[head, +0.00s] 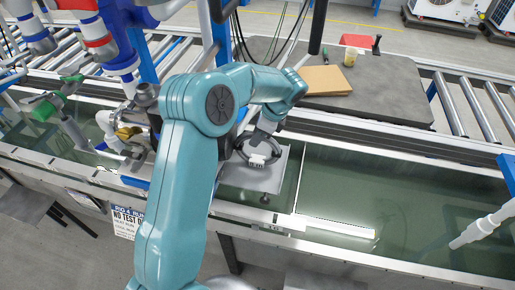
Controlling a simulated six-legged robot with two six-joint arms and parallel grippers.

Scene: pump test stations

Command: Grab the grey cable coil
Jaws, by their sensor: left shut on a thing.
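My left arm reaches up from the bottom and bends over toward the middle of the head view. My left gripper (262,139) is shut on the grey cable coil (241,152), a dark grey ring with a pale patch on its near side. The coil is over a light grey plate (270,180) at the water tank; I cannot tell whether it touches the plate. The gripper's fingers partly cover the coil's far side. My right gripper is not in view.
A water tank (400,205) with metal rims runs across the front. Behind it, a dark worktop (385,95) carries a brown board (325,80), a small bottle (350,57) and a red item (355,40). Pipes and valves (120,60) crowd the left. A pale pipe (485,226) stands at right.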

